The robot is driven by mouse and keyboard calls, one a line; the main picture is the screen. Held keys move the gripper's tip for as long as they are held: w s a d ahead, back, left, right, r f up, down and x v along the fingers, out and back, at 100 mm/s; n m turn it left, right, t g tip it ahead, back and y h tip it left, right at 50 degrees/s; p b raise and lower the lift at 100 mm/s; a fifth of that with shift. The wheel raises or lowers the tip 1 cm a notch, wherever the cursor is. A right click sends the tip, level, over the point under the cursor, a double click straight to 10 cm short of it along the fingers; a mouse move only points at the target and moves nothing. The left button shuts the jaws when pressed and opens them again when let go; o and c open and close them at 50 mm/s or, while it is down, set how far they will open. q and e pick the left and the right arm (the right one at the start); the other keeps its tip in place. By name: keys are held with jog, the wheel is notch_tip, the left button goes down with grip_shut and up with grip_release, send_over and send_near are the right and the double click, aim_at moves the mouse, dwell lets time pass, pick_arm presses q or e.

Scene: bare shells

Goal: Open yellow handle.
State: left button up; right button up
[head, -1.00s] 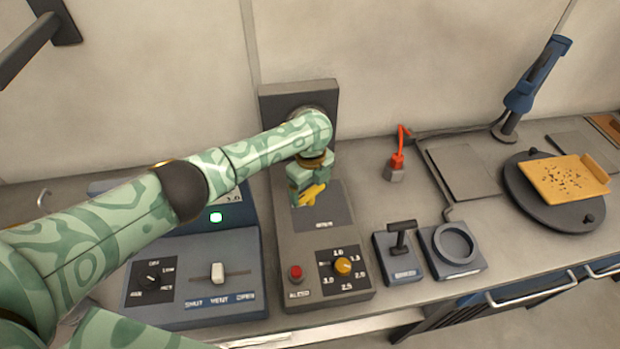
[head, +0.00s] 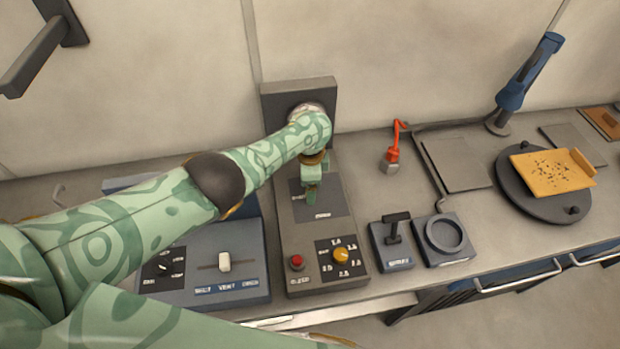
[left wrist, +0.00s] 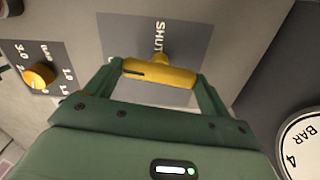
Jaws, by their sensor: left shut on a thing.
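The yellow handle (left wrist: 165,74) lies crosswise between the two fingers of my left gripper (left wrist: 158,78) in the left wrist view. The gripper is shut on it. The handle's stem meets a dark grey plate (left wrist: 140,33) that reads "SHUT" beside the stem; other lettering is partly covered. In the head view my left gripper (head: 312,192) hangs over the dark plate of the tall grey panel (head: 292,233) and hides the handle. My right gripper is not in view.
The grey panel also carries a red button (head: 297,262) and a yellow knob (head: 341,255). A slider console (head: 215,288) stands to its left. A black T-handle unit (head: 392,243) and a ring unit (head: 444,238) stand to its right. A round gauge (left wrist: 308,140) is close by.

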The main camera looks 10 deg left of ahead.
pick_arm(q)
jog(key=shift+n, duration=0.9)
jog(key=o, duration=0.9)
notch_tip(320, 180, up, 16)
jog(key=p, duration=1.1)
jog(key=shift+r+p, duration=0.15)
jog(key=shift+p, duration=0.25)
